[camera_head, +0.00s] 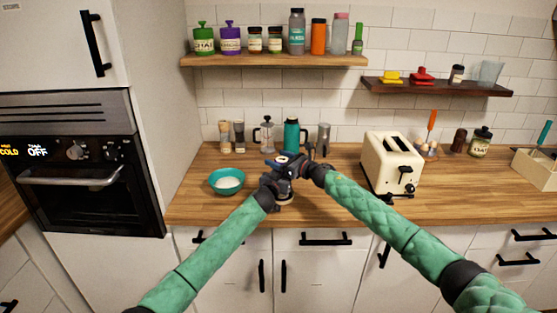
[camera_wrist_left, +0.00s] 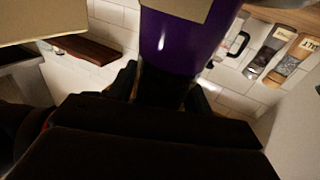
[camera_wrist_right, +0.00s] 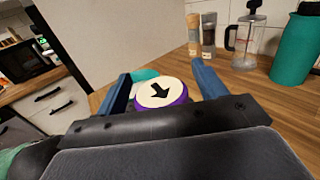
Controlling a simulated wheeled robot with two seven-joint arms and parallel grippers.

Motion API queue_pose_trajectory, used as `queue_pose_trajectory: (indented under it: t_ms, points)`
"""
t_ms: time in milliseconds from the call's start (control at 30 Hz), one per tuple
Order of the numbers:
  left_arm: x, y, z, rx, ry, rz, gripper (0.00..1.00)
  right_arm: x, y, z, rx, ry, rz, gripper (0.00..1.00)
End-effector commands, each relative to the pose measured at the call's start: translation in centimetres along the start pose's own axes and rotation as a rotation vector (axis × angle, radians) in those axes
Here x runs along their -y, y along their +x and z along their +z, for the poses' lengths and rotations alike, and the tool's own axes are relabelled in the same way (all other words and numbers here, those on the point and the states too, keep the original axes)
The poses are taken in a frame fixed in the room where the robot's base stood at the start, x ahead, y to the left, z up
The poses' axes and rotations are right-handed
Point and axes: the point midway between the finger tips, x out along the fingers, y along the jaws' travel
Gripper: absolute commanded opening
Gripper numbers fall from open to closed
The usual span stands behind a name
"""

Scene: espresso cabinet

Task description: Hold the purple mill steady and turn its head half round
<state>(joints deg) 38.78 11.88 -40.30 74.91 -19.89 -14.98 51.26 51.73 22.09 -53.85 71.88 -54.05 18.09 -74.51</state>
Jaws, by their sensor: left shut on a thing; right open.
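The purple mill's body fills the top of the left wrist view (camera_wrist_left: 185,40), with a pale label on it. My left gripper (camera_wrist_left: 165,88) is shut on this body. In the right wrist view the mill's head (camera_wrist_right: 162,94) shows from above as a cream disc with a black arrow and a purple rim. My right gripper (camera_wrist_right: 163,85) is open, with one blue finger on each side of the head. In the head view my right gripper (camera_head: 290,165) is above my left gripper (camera_head: 275,185), and the two hide most of the mill.
A teal bowl (camera_head: 227,181) stands left on the wooden counter (camera_head: 330,208). Behind are two small mills, a French press (camera_head: 266,133), a teal bottle (camera_head: 292,134) and a grey shaker. A cream toaster (camera_head: 392,163) stands right. Shelves with jars hang above.

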Motion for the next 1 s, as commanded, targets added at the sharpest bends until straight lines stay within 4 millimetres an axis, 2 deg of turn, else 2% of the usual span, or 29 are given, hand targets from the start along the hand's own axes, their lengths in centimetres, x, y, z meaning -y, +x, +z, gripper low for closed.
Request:
queue_pose_trajectory:
  t_ms: [167, 600, 800, 1000]
  points:
    - [0.1, 0.0, 0.0, 0.001, 0.001, -0.001, 0.13, 0.1, -2.2, -0.1, -0.001, 0.000, -0.002, 0.70]
    - [0.1, 0.0, 0.1, 0.001, 0.001, -0.002, 0.13, 0.1, -9.8, -0.2, -0.002, -0.001, -0.002, 0.70]
    - [0.1, 0.0, 0.1, 0.001, 0.001, -0.002, 0.13, 0.2, -11.4, -0.1, -0.001, 0.000, -0.002, 0.70]
    - [0.1, 0.0, 0.1, 0.001, 0.001, -0.002, 0.13, 0.1, -11.7, -0.1, 0.000, 0.000, -0.002, 0.70]
